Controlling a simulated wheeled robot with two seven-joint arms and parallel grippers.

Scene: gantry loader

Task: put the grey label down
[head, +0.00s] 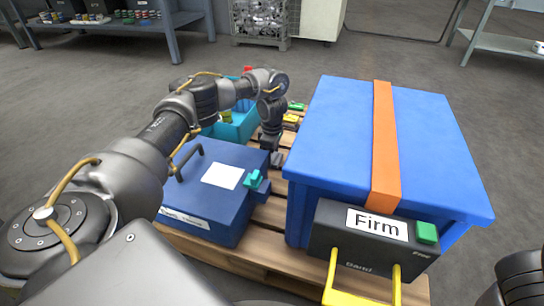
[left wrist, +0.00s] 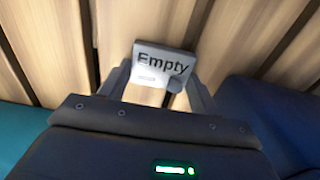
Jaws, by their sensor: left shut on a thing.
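The grey label (left wrist: 162,60) reads "Empty" and shows in the left wrist view, between the two fingertips of my left gripper (left wrist: 163,85). The gripper is shut on it. Slatted wood of the pallet (left wrist: 145,20) lies beneath the label; whether it touches the wood I cannot tell. In the head view my left gripper (head: 276,158) points down between the blue case and the large blue box, and the label cannot be made out there. My right gripper is not in view.
The large blue box (head: 335,130) with an orange strap (head: 384,130) stands right on the pallet. A black "Firm" unit (head: 330,240) with yellow handles is at its front. A blue case (head: 195,200) stands left, a teal crate (head: 235,128) behind it. Bare slats show between them.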

